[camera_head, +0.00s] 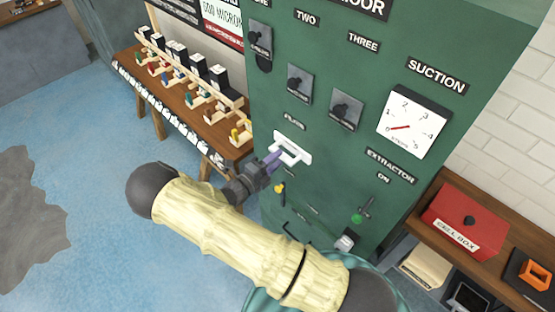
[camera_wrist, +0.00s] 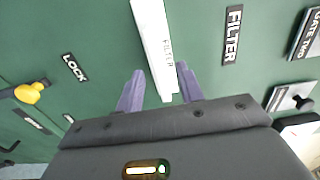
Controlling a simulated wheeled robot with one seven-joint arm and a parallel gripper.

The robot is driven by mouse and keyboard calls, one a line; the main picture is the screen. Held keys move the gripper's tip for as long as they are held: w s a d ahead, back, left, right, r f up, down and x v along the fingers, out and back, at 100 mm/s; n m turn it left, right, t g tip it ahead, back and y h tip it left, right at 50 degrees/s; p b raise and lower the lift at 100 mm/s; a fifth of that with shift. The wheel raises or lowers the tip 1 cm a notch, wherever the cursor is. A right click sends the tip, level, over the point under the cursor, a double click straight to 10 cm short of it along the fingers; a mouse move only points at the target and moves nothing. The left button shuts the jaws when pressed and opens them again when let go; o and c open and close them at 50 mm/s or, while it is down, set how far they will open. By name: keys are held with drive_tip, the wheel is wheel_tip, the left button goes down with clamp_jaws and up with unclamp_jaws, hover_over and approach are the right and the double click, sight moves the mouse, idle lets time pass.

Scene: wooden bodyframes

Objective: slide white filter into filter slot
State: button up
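The white filter (camera_head: 294,149) is at the front of the green cabinet, below the FILTER label. In the wrist view it is a long white bar (camera_wrist: 153,45) marked FILTER, running from the top edge down between my fingers. My gripper (camera_head: 273,157), with purple fingers, is close in front of it. In the wrist view my gripper (camera_wrist: 160,72) is open, its fingers on either side of the bar's lower end. A gap shows at the left finger; the right finger is very near or touching. The slot's opening is hidden, so I cannot tell how deep the filter sits.
A yellow lock knob (camera_wrist: 30,93) is left of my gripper in the wrist view. A red cell box (camera_head: 465,222) stands on the right shelf, and a wooden bench (camera_head: 130,65) stands at left.

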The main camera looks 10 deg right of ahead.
drive_tip(key=b+v, duration=0.5)
drive_tip(key=v, duration=1.1)
drive_tip(key=shift+s, duration=0.15)
idle(0.4)
drive_tip(key=s+d+r+m+g+y, duration=0.1)
drive_tip(key=s+d+m+g+y, duration=0.25)
drive_tip(key=d+m+g, duration=0.55)
drive_tip(key=s+d+r+m+g+y, duration=0.1)
drive_tip(key=s+d+m+g+y, duration=0.25)
drive_tip(key=m, duration=0.85)
drive_tip(key=s+d+r+m+t+y, duration=0.1)
drive_tip(key=r+m+y, duration=0.3)
drive_tip(key=m, duration=0.7)
drive_tip(key=s+d+r+m+t+y, duration=0.1)
drive_tip(key=d+r+m+t+y, duration=0.3)
drive_tip(key=m, duration=0.6)
drive_tip(key=shift+s+d+r+m, duration=0.15)
drive_tip(key=shift+r+m, duration=0.25)
